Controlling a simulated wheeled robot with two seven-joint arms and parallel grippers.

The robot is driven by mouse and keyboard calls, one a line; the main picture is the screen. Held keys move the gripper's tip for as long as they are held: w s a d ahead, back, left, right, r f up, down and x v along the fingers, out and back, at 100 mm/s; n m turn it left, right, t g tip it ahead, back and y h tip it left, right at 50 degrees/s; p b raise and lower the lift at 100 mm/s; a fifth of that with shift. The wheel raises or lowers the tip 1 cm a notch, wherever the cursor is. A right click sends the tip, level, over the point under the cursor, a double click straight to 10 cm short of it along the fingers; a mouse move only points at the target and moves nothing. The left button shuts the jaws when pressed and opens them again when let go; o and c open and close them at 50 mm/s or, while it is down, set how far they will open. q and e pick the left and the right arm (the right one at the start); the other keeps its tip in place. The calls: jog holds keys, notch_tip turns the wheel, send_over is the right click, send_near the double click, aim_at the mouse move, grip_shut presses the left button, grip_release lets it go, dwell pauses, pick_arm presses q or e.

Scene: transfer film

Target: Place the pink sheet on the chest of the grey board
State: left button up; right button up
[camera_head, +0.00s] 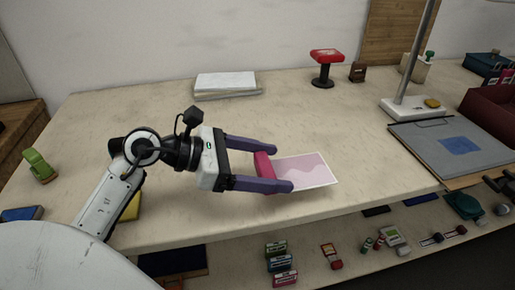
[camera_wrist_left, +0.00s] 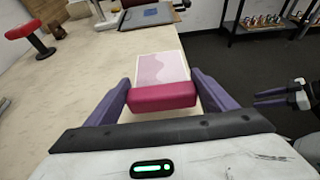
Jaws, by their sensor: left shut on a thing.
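The pink sheet (camera_head: 308,170) is a pale sheet with a pink wavy pattern, attached to or touching a magenta block (camera_head: 264,166). My left gripper (camera_head: 283,168) is shut on this block, its purple fingers on either side of it. The sheet extends beyond the fingertips, over the table near its front edge; I cannot tell whether it touches the table. The sheet also shows in the left wrist view (camera_wrist_left: 162,68). The grey board (camera_head: 435,160) lies to the right, apart from the sheet, with a blue square on it. My right gripper (camera_wrist_left: 270,98) shows small at the right of the left wrist view.
A lamp-like stand (camera_head: 412,108) rises behind the board. A red-topped stool-shaped object (camera_head: 326,57) and a white stack (camera_head: 227,84) stand at the back. Several small items lie on a lower shelf (camera_head: 320,235) in front. The table's middle is clear.

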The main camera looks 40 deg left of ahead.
pick_arm(q)
jog(key=w+a+r+n+t+y, duration=0.2)
jog(key=w+a+r+n+y, duration=0.25)
jog(key=a, duration=0.25)
send_over(251, 166)
jog(key=shift+t, duration=0.3)
notch_tip(251, 166, down, 4)
jog(key=shift+a+f, duration=0.1)
jog(key=shift+f, duration=2.55)
jog(key=shift+f, duration=0.1)
jog(key=shift+f, duration=0.15)
jog(key=o, duration=1)
